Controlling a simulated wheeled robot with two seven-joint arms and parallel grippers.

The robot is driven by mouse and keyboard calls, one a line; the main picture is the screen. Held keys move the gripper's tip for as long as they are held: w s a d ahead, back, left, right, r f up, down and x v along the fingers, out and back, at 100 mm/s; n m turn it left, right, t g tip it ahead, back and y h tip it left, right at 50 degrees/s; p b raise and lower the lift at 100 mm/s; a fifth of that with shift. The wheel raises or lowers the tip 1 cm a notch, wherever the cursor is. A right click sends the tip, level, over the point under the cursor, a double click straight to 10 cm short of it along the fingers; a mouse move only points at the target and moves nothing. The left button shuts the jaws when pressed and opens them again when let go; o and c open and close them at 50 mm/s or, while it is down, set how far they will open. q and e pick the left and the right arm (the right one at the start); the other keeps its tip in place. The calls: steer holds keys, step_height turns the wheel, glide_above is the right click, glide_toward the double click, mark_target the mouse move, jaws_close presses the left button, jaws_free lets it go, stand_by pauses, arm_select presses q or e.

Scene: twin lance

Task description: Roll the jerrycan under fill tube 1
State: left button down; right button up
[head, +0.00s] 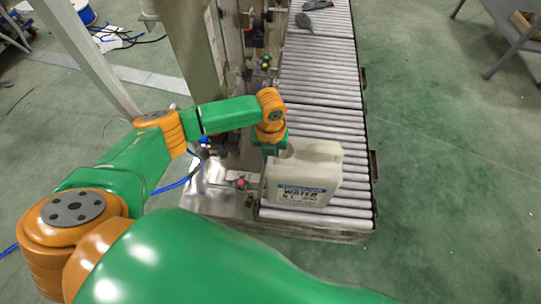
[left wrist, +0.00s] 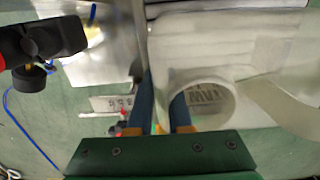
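The jerrycan (head: 305,172) is a whitish, translucent can with a blue "WATER" label. It stands upright on the near end of the roller conveyor. My left gripper (head: 277,150) is down at the can's upper left corner, by its mouth. In the left wrist view the jerrycan (left wrist: 215,55) fills the right half, with its round mouth open. The two blue fingers of my left gripper (left wrist: 163,110) are a small gap apart. The right finger overlaps the mouth's left rim, the left finger the can's left edge. I cannot tell whether they press on it. I cannot make out fill tube 1.
The roller conveyor (head: 320,80) runs away from me, with dark objects (head: 310,12) at its far end. A metal machine column (head: 200,45) and fittings stand along its left side. A table (head: 515,30) stands at the far right. The green floor right of the conveyor is clear.

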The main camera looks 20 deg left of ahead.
arm_select(q)
steer(key=c, duration=0.8)
jaws_free()
steer(key=shift+o, duration=0.2)
